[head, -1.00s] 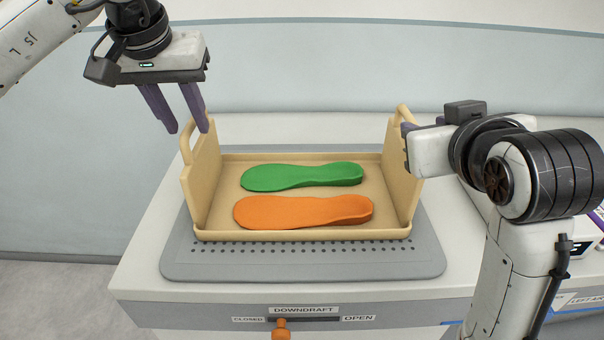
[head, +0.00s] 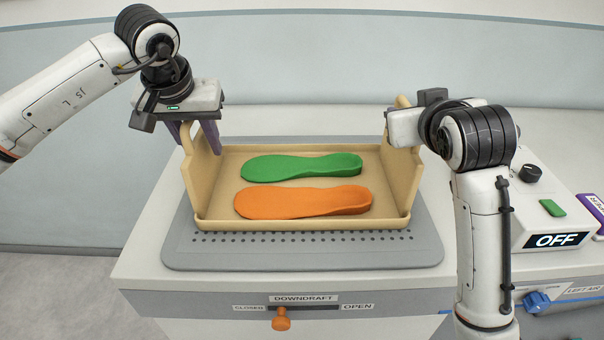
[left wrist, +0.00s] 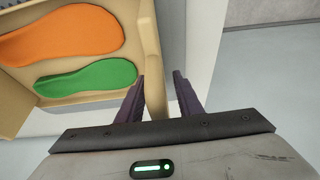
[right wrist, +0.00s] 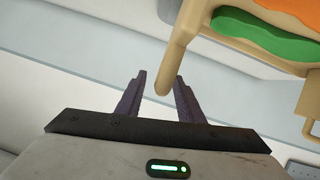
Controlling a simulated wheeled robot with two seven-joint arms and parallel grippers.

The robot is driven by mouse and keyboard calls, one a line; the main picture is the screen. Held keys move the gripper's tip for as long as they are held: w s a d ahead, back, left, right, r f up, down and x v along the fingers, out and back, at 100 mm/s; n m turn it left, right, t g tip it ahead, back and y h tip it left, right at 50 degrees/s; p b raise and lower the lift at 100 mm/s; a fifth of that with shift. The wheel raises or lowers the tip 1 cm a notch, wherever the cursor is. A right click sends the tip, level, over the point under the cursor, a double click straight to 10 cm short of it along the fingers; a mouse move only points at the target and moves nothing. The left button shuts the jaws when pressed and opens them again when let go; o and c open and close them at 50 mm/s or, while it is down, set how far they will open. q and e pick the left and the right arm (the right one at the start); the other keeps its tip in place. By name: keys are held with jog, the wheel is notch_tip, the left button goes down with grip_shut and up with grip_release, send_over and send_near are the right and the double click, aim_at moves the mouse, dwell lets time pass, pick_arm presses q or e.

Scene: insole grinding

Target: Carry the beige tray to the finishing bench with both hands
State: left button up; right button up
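The beige tray (head: 300,225) sits on the grey perforated mat, holding a green insole (head: 300,167) and an orange insole (head: 300,201). Its raised end handles stand at left and right. My left gripper (head: 197,140) is at the left handle; in the left wrist view its open fingers (left wrist: 157,88) stand on either side of the handle, with gaps showing. My right gripper (right wrist: 161,82) is open at the right handle; in the right wrist view the handle bar (right wrist: 178,50) reaches in between its fingertips.
The grey mat (head: 300,255) lies on a white bench with an orange downdraft slider (head: 281,320) on its front.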

pick_arm(q)
jog(key=shift+w+f, duration=0.1)
jog(key=shift+f, duration=0.1)
pick_arm(e)
jog(key=shift+w+f, duration=0.1)
jog(key=shift+w, duration=0.15)
pick_arm(q)
grip_shut()
pick_arm(e)
grip_shut()
pick_arm(q)
jog(key=shift+r, duration=0.1)
dwell(0.8)
